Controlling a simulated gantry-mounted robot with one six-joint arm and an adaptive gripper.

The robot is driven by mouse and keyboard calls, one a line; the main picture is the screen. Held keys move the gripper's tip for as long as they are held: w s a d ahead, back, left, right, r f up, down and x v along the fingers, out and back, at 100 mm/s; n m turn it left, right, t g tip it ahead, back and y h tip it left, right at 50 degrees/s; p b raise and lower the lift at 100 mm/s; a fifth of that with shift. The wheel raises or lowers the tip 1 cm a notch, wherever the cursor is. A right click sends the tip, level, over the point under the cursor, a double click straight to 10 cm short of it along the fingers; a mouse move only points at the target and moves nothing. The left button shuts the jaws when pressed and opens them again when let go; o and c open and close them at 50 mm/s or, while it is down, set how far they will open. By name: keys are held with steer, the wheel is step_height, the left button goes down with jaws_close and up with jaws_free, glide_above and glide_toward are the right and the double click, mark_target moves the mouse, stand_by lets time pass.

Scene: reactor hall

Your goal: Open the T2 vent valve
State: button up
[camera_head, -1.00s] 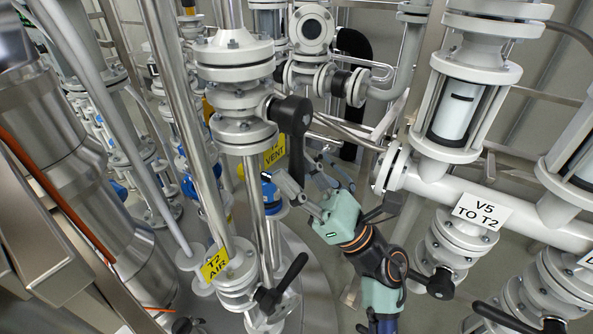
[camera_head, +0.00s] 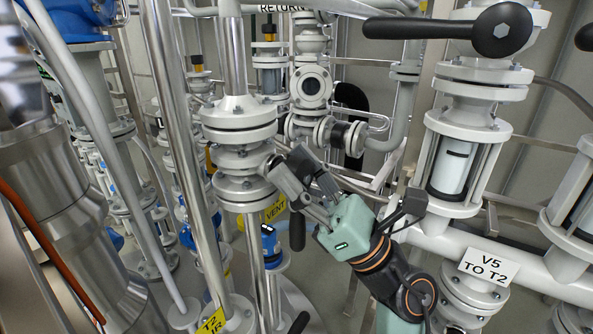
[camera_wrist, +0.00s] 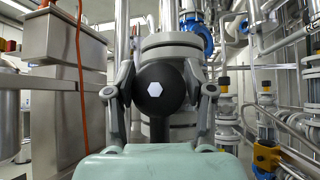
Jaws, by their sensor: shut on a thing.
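The T2 vent valve is a pale flanged valve (camera_head: 240,185) on a vertical pipe, with a yellow VENT tag (camera_head: 275,210) beside it. Its black lever (camera_head: 297,232) hangs down. In the wrist view the lever's round black hub (camera_wrist: 160,88), with a white hexagon at its middle, sits between my fingers. My gripper (camera_head: 287,172) reaches it from the right and is shut on the hub, one finger on each side (camera_wrist: 160,92). In the head view my fingers hide most of the hub.
A yellow T2 AIR tag (camera_head: 213,322) is at the bottom edge. The V5 TO T2 sign (camera_head: 486,266) hangs on a white pipe at right. Another black lever (camera_head: 450,28) is at upper right. Steel pipes (camera_head: 182,130) stand close left of the valve.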

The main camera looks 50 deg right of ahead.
steer(key=v, duration=0.8)
steer(key=shift+s+f+h, duration=0.3)
stand_by(0.7)
